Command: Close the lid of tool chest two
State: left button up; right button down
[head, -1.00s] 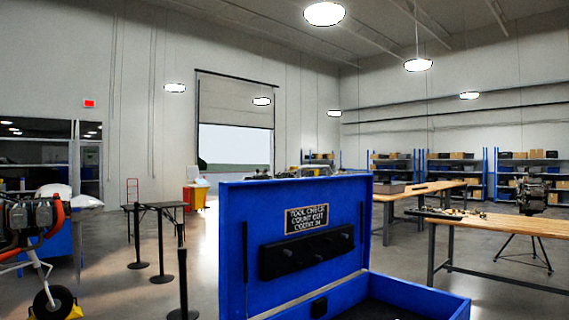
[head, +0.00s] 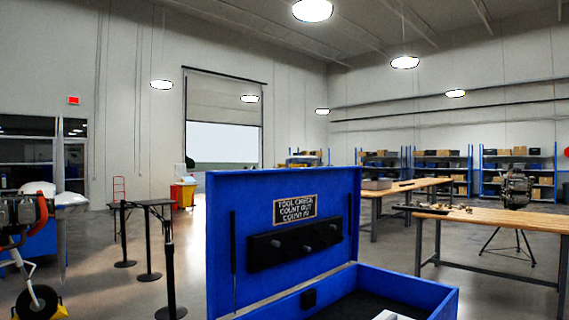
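A blue tool chest (head: 405,285) stands in the lower middle of the head view with its lid (head: 240,235) raised upright. A label plate (head: 295,208) reading "tool check count out" and a dark holder (head: 290,245) with several round knobs are on the inside of the lid. The chest's inside is dark, and its lower part is cut off by the frame's bottom edge. A small pale object (head: 390,315) shows at the bottom edge in front of the chest's inside; I cannot tell what it is. Neither gripper can be made out in view.
Black barrier posts (head: 168,270) and a dark table (head: 145,205) stand to the left. A wooden workbench (head: 500,220) with parts on it is at the right. An engine on a wheeled stand (head: 30,240) is at the far left. Shelves line the back wall.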

aim_at(269, 232)
jog(key=i+j+u, duration=1)
jog(key=i+u, duration=0.2)
jog(key=i+z, duration=0.1)
jog(key=i, duration=0.35)
jog(key=i+j+z, duration=0.15)
jog(key=i, duration=0.3)
jog(key=i+j+z, duration=0.1)
jog(key=i, duration=0.35)
